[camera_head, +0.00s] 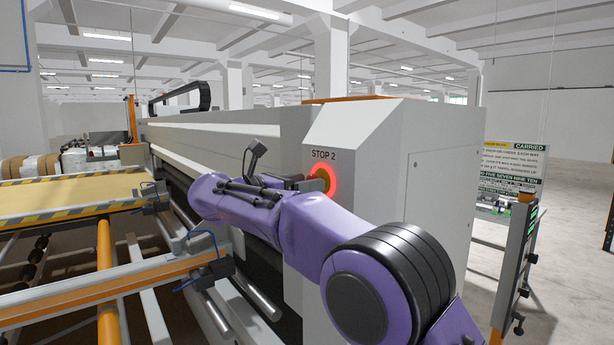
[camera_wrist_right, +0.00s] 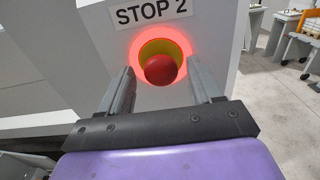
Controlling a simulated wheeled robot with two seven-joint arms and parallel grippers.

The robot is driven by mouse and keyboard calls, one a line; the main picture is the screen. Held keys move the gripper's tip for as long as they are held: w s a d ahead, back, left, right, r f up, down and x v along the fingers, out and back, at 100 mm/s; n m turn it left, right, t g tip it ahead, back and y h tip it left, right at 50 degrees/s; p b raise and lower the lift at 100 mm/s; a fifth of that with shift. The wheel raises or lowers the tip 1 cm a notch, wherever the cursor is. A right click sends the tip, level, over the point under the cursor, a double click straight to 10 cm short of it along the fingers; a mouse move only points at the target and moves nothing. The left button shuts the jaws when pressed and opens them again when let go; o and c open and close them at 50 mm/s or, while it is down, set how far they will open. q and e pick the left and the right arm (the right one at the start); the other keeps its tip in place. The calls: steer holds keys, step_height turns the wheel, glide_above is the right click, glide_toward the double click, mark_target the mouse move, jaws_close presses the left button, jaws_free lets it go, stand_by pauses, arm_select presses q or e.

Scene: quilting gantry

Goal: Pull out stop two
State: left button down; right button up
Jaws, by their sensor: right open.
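The stop button (camera_wrist_right: 160,70) labelled STOP 2 is a red mushroom head on a yellow base with a glowing red ring, on the grey machine housing. It sits below the STOP 2 label (camera_wrist_right: 151,13). In the head view the glowing stop (camera_head: 326,181) is partly hidden by my right gripper (camera_head: 312,184). In the wrist view my right gripper (camera_wrist_right: 165,88) is open, one finger on each side of the red head, with gaps to both. I cannot tell whether the fingertips reach past the head. My left gripper is not in view.
The grey machine housing (camera_head: 430,170) stands behind the gripper. A yellow table (camera_head: 70,192) with striped edges and an orange rail (camera_head: 105,285) lies to the left. A control post (camera_head: 515,265) and a sign board (camera_head: 508,175) stand at the right, with open floor around them.

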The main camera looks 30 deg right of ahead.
steer(key=shift+d, duration=0.55)
steer(key=shift+r, duration=0.1)
steer(key=c, duration=1.1)
steer(key=shift+a+b, duration=0.6)
steer(key=shift+a, duration=0.25)
steer(key=o, duration=1.1)
steer(key=shift+a, duration=0.15)
